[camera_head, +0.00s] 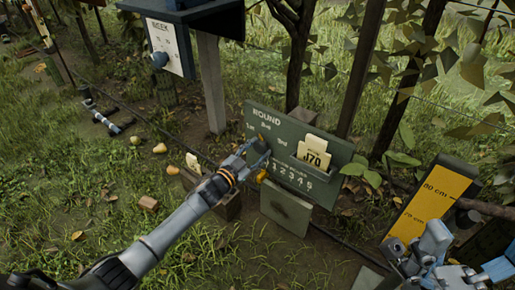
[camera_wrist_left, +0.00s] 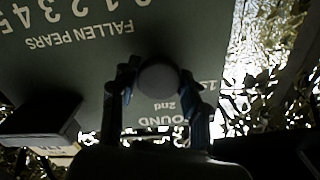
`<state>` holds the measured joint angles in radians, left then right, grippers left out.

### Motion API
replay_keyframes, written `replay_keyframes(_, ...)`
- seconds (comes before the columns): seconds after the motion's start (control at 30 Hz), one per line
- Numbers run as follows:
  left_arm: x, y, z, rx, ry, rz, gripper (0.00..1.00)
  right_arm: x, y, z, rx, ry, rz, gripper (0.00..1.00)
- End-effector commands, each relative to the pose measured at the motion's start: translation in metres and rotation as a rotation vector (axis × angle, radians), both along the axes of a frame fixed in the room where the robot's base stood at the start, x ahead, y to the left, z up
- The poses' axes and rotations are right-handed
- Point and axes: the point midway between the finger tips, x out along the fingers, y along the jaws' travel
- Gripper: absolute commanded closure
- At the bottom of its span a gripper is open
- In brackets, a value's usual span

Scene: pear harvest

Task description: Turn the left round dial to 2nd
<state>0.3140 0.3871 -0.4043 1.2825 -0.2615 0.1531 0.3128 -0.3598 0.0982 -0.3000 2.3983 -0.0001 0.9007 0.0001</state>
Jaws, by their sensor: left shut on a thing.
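A green board (camera_head: 328,188) carries the label ROUND with the marks 1st, 2nd and 3rd along its upper left. My left gripper (camera_head: 256,154) is at the board's left part, just below these marks. In the left wrist view its two fingers (camera_wrist_left: 160,98) stand on either side of a dark round dial (camera_wrist_left: 158,79) and are shut on it. The dial's pointer is too dark to make out, so its setting cannot be told. In the head view the gripper mostly hides the dial. My right gripper (camera_head: 418,254) is at the lower right, away from the board; its jaw opening is unclear.
A card reading J70 (camera_head: 314,154) sits in a holder on the board. A yellow height gauge (camera_head: 432,203) is at the right. Pears (camera_head: 160,148) lie on the grass.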

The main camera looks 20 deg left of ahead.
Motion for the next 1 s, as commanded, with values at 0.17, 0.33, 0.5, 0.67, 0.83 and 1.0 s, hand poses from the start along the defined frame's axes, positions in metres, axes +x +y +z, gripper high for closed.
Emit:
replay_keyframes(0.17,-0.0002,0.0004,0.0001,0.16,-0.056,0.0,0.86,0.0002,0.0001,0.0062,0.0,-0.002,0.0,0.0)
replay_keyframes(0.33,-0.0001,0.0006,0.0,0.299,-0.108,0.0,0.86,0.0,0.0001,0.0096,-0.001,-0.01,0.0,0.0)
replay_keyframes(0.5,-0.0001,0.0007,-0.0003,0.42,-0.15,0.0,0.86,-0.0001,0.0002,0.0115,-0.001,-0.015,0.0,0.0)
replay_keyframes(0.67,0.0,0.0011,-0.0002,0.505,-0.181,0.0,0.86,-0.0002,0.0001,0.0119,-0.002,-0.016,0.0,0.0)
replay_keyframes(0.83,0.0,0.0013,-0.0001,0.561,-0.201,0.0,0.86,-0.0005,0.0,0.0122,-0.002,-0.017,0.0,0.0)
replay_keyframes(1.0,0.0001,0.0014,0.0,0.59,-0.212,0.0,0.86,-0.001,-0.0001,0.012,-0.001,-0.015,0.001,0.0)
